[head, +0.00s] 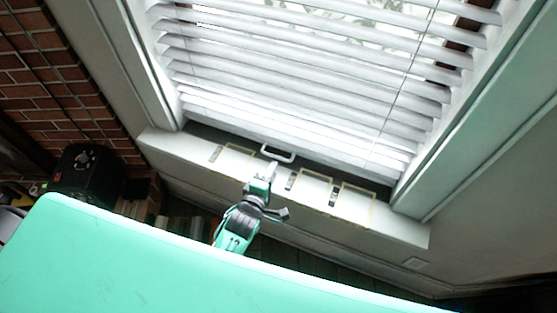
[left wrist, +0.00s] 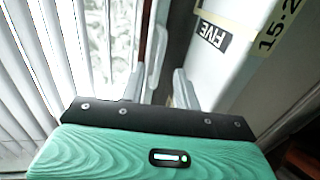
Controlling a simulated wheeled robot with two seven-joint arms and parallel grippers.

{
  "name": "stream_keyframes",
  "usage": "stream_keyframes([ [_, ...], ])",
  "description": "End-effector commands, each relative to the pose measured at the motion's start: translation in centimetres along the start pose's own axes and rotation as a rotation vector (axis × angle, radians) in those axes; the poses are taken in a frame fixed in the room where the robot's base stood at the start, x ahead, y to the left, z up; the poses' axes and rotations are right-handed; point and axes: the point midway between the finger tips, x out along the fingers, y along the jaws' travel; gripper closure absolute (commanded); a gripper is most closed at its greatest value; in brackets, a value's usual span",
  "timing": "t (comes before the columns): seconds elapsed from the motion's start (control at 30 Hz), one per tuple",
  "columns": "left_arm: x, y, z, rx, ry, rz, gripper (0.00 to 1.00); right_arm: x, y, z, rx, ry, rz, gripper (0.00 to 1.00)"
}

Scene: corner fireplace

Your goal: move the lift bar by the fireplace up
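The lift bar (head: 278,153) is a small white U-shaped handle at the bottom edge of the white window blind (head: 300,85), just above the sill. My left gripper (head: 268,167) is at the sill, close below the bar's left part in the head view. I cannot tell whether they touch. In the left wrist view my left gripper (left wrist: 160,88) has two pale fingers apart, with a gap between them. A white strip (left wrist: 153,50) runs up beyond the gap; I cannot tell if it is the lift bar. My right gripper is not in view.
The white sill (head: 400,228) carries several taped labels, one reading "FIVE" (left wrist: 211,35) in the wrist view. A brick wall (head: 45,70) and a black box-like object (head: 85,175) are at the left. Window frame sides flank the blind.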

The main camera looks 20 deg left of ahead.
Motion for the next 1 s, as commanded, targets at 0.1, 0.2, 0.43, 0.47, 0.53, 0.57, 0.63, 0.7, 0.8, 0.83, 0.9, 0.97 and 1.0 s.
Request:
stream_keyframes([
  [0.1,2.1,0.1,0.0,0.001,0.000,0.001,0.68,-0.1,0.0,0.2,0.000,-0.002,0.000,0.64],
  [0.2,3.6,0.2,0.0,0.002,0.000,0.002,0.68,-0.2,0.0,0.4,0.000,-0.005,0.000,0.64],
  [0.43,5.6,0.0,0.0,0.001,0.000,0.001,0.68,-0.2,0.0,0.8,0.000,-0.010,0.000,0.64],
  [0.47,5.7,0.0,0.0,0.001,0.000,0.001,0.68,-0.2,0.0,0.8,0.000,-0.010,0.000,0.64],
  [0.53,5.9,0.0,0.0,0.000,0.000,0.000,0.68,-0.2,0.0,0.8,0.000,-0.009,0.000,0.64],
  [0.57,5.9,0.0,0.0,0.000,0.000,0.000,0.68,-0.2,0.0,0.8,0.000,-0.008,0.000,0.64],
  [0.63,6.0,0.0,0.0,0.000,0.000,0.000,0.68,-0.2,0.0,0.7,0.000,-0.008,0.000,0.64],
  [0.7,6.0,0.0,0.0,0.000,0.000,0.000,0.68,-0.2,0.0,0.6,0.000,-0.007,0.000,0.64],
  [0.8,5.9,0.0,0.0,0.001,0.000,0.000,0.68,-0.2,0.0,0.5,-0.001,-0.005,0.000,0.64],
  [0.83,5.9,0.0,0.0,0.001,0.000,0.000,0.74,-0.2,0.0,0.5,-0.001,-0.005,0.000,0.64],
  [0.9,5.9,0.0,0.0,0.001,0.000,0.000,0.87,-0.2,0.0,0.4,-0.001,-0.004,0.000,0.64],
  [0.97,5.9,0.0,0.0,0.001,0.000,0.000,0.99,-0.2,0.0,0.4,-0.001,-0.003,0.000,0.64],
  [1.0,5.9,0.0,0.0,0.001,0.000,0.000,1.00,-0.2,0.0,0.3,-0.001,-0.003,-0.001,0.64],
])
